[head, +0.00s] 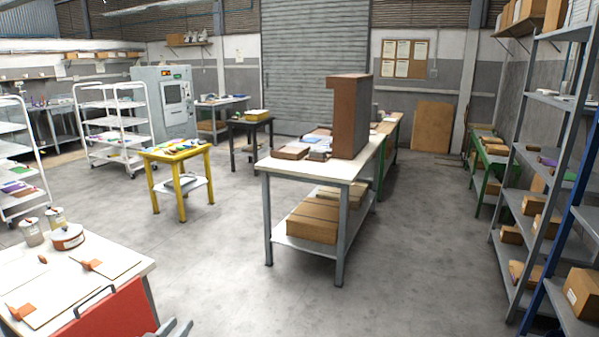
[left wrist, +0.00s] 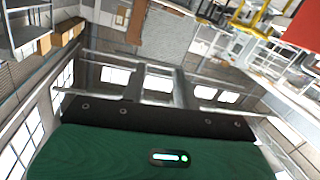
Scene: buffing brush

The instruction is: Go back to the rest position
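My left gripper (head: 178,325) shows only at the bottom edge of the head view, just right of the red box on the near table. Its two grey fingertips stand apart with nothing visible between them. The rest of that arm is cut off by the frame. The near white table (head: 138,262) bears light boards (head: 112,262) with small orange-brown pieces (head: 92,265) on them. I cannot tell whether one of these is a brush. My right gripper is in neither view.
A red box (head: 115,312) with a dark handle stands at the near table's front. Cans (head: 31,232) and a round tub (head: 67,237) are at its back. A workbench (head: 340,172) with cartons stands ahead; shelving (head: 545,190) lines the right. The floor between (head: 210,260) is clear.

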